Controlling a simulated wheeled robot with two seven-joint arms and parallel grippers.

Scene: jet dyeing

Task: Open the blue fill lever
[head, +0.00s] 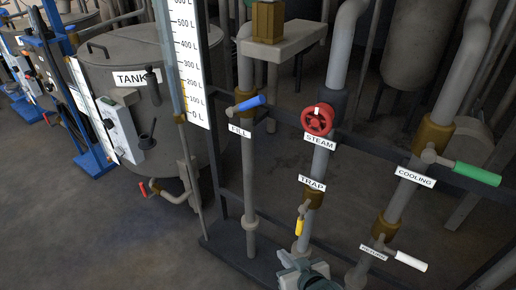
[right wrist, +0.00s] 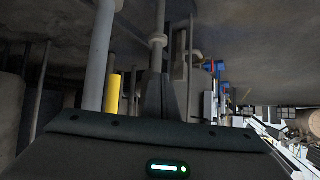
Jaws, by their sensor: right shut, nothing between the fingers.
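The blue fill lever (head: 250,103) sits on the vertical pipe above the FILL label (head: 240,131) in the head view. Its handle points sideways to the right and slightly up, across the pipe. My right gripper (head: 292,258) is at the bottom edge of the head view, well below and to the right of the blue lever, near the foot of the TRAP pipe. In the right wrist view its closed fingers (right wrist: 155,95) are shut and empty. The blue lever cannot be made out in that view. My left gripper is not in view.
The yellow trap lever (head: 299,227) hangs just above my right gripper; it also shows in the right wrist view (right wrist: 112,92). A red steam wheel (head: 317,120), green cooling lever (head: 477,173) and white lever (head: 411,261) stand to the right. A tank (head: 190,80) is left.

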